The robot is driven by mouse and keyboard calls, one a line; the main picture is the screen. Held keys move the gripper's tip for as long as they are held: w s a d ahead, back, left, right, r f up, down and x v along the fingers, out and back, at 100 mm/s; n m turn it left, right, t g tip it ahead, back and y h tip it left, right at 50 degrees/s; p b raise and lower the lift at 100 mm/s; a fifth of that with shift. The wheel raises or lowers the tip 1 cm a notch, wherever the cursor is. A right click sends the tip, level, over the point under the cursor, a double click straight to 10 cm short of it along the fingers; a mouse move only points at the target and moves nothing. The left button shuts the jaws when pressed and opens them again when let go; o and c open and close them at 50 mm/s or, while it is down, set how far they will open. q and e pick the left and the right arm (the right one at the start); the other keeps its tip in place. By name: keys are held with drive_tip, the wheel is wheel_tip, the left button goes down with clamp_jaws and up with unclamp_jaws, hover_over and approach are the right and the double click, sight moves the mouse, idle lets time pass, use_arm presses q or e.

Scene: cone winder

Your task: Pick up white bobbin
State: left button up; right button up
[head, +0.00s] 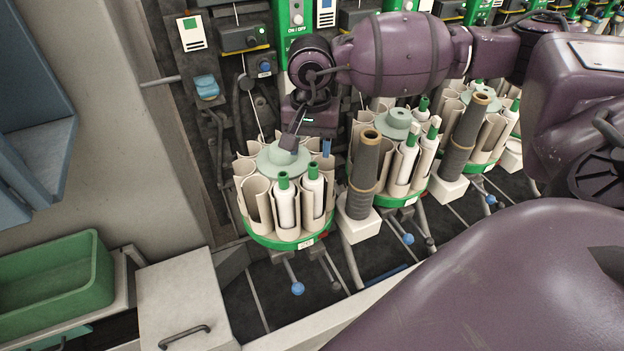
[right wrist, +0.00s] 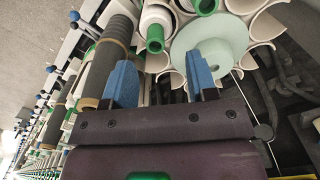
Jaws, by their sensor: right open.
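White bobbins with green tops stand in a round carousel of cream holders. One white bobbin (head: 285,202) is at the carousel's front, and another (head: 313,190) stands just right of it. My right gripper (head: 291,136) is above the carousel's pale green hub (head: 285,158), seen from its side. In the right wrist view its two blue fingers (right wrist: 162,80) are apart with nothing held between them. A green bobbin top (right wrist: 155,38) shows just beyond the gap between the fingers, and the pale hub (right wrist: 213,50) lies beyond the right finger. My left gripper is not in view.
A dark cone-wound tube (head: 362,175) stands right of the carousel, with a second carousel (head: 402,190) beyond it. Winder units line the back. A green bin (head: 55,270) and a white cabinet (head: 184,305) are at lower left. Several holders in the near carousel look empty.

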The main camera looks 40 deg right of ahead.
sight(313, 164)
drive_tip(key=f, duration=0.5)
drive_tip(key=shift+s+d, duration=0.15)
drive_tip(key=shift+d, duration=0.05)
drive_tip(key=c, duration=0.9)
